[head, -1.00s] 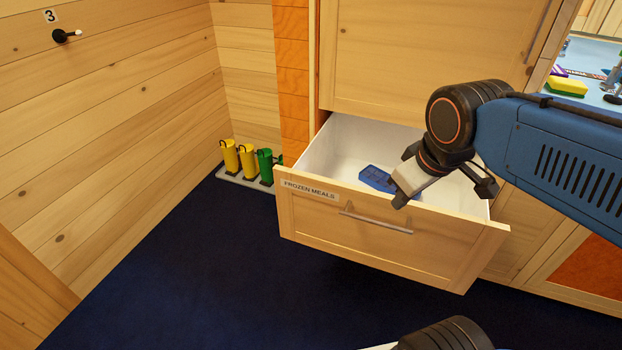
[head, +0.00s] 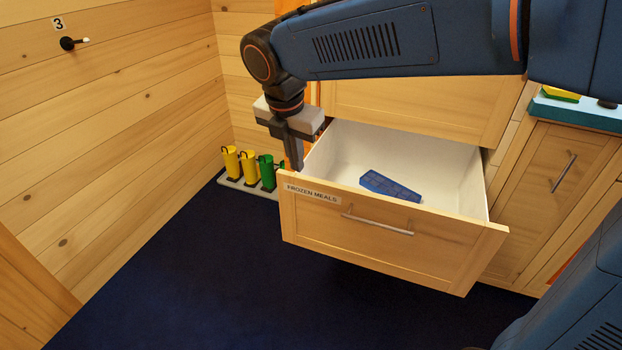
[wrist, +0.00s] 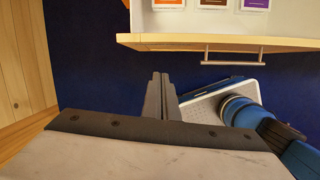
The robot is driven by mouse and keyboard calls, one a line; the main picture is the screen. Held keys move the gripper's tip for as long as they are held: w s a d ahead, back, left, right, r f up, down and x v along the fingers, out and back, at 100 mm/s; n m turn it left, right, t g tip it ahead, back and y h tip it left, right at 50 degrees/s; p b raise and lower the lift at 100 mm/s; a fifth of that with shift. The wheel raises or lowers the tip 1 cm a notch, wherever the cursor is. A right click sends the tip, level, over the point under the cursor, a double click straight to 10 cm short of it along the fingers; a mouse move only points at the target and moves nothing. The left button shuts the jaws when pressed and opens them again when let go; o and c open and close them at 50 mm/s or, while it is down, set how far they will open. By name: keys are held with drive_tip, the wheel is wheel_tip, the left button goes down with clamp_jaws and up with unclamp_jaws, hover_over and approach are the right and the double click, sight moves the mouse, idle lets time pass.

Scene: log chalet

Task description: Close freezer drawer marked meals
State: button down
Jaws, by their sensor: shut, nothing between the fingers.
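The freezer drawer (head: 390,249), a wooden front labelled FROZEN MEALS (head: 312,193), stands pulled out with its white inside showing. Its bar handle (head: 377,224) is on the front and also shows in the wrist view (wrist: 235,60). A blue pack (head: 389,186) lies inside; the wrist view shows orange, brown and purple packs (wrist: 214,4) in it. My gripper (head: 297,166) is shut and empty, pointing down by the drawer's front left corner in the head view. In the wrist view its fingers (wrist: 161,82) show over floor, apart from the drawer's front edge.
Yellow and green boots (head: 248,166) stand on a rack left of the drawer. A plank wall (head: 120,130) with a hook marked 3 is at the left. Dark blue floor (head: 190,280) is clear before the drawer. Another cabinet (head: 555,185) stands at the right.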

sight(299, 177)
drive_tip(key=shift+n, duration=0.8)
drive_tip(key=x, duration=0.3)
drive_tip(key=w+x, duration=0.1)
drive_tip(key=x, duration=0.3)
drive_tip(key=w+a+x, duration=0.1)
drive_tip(key=x, duration=0.2)
drive_tip(key=shift+w+a+f, duration=0.1)
drive_tip(key=shift+w+f, duration=0.1)
drive_tip(key=shift+w, duration=0.05)
drive_tip(key=shift+w+d, duration=0.25)
drive_tip(key=shift+w, duration=0.4)
drive_tip(key=shift+w, duration=0.1)
drive_tip(key=w+d, duration=0.3)
drive_tip(key=w, duration=0.6)
drive_tip(key=w+d, duration=0.4)
drive_tip(key=w, duration=0.6)
drive_tip(key=w+d, duration=0.4)
drive_tip(key=w, duration=0.6)
drive_tip(key=shift+s, duration=0.15)
